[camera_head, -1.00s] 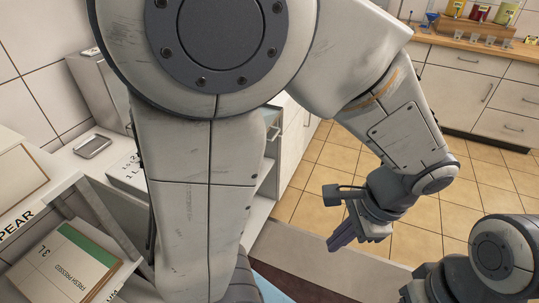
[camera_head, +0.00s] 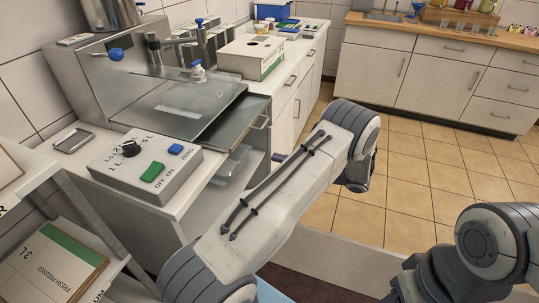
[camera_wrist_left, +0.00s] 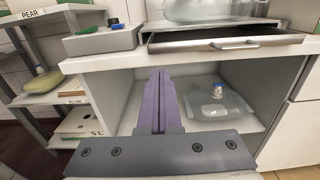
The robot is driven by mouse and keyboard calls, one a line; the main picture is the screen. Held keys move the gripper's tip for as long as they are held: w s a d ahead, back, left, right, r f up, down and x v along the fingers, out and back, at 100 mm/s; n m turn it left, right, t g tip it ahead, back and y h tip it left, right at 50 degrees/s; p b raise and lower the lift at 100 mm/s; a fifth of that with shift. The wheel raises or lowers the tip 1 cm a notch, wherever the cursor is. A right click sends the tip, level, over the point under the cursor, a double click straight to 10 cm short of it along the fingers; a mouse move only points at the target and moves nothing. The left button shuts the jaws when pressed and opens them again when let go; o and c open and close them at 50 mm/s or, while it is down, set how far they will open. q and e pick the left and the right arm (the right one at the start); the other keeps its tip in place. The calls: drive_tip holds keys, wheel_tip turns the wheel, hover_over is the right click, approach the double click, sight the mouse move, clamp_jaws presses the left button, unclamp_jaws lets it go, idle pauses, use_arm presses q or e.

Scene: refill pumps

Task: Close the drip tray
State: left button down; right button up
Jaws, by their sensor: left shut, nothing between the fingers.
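The drip tray (camera_head: 238,124) is a dark, shallow metal drawer pulled partway out of the machine's base, with a bar handle (camera_head: 262,122) on its front. In the left wrist view the tray (camera_wrist_left: 190,41) juts over the counter edge, its handle (camera_wrist_left: 235,45) to the right. My left gripper (camera_wrist_left: 158,73) has purple fingers pressed together, empty. They lie below and left of the handle, in front of the open shelf, apart from the tray. In the head view my left arm hides most of that gripper; a purple bit (camera_head: 279,157) shows. My right gripper is not visible.
A switch box (camera_head: 145,165) is at the left on the counter. Another clear container (camera_wrist_left: 215,105) sits on the shelf below. The floor in front of the cabinets is clear.

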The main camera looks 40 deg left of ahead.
sight(235, 147)
use_arm(q)
drive_tip(key=p+x, duration=0.3)
drive_tip(key=x, duration=0.9)
drive_tip(key=shift+s+a, duration=0.1)
drive_tip(key=shift+a, duration=0.05)
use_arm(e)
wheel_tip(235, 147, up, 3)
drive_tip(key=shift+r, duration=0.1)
use_arm(q)
drive_tip(key=shift+a, duration=0.1)
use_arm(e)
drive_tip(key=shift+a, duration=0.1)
